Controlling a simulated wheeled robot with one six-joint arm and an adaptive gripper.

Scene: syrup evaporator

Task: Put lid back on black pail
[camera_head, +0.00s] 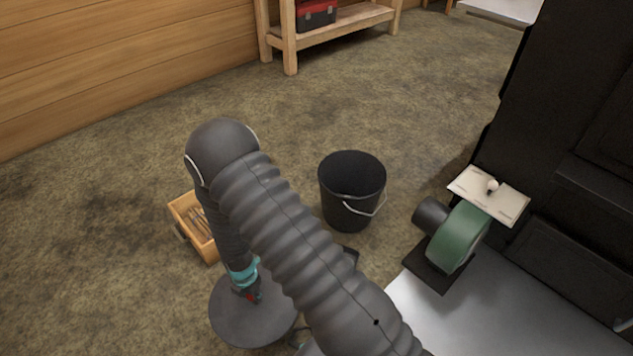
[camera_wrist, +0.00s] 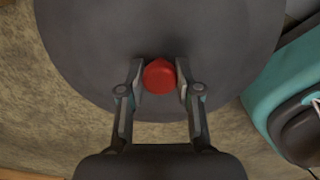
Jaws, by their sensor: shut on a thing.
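The black pail (camera_head: 350,195) stands upright on the floor with its top open and a wire handle hanging at its front. The round dark grey lid (camera_head: 238,318) is at lower left of the pail, apart from it. My gripper (camera_head: 250,292) is above the lid's middle. In the wrist view the fingers of my gripper (camera_wrist: 160,82) are on both sides of the red knob (camera_wrist: 159,76), shut on it. The lid (camera_wrist: 90,45) fills the upper part of that view. My arm hides part of the lid in the head view.
A wooden box (camera_head: 190,215) with sticks in it sits left of the pail. A green blower (camera_head: 460,238) and a black cabinet (camera_head: 570,130) stand at the right. A wooden shelf (camera_head: 345,22) is at the back. Open floor lies behind the pail.

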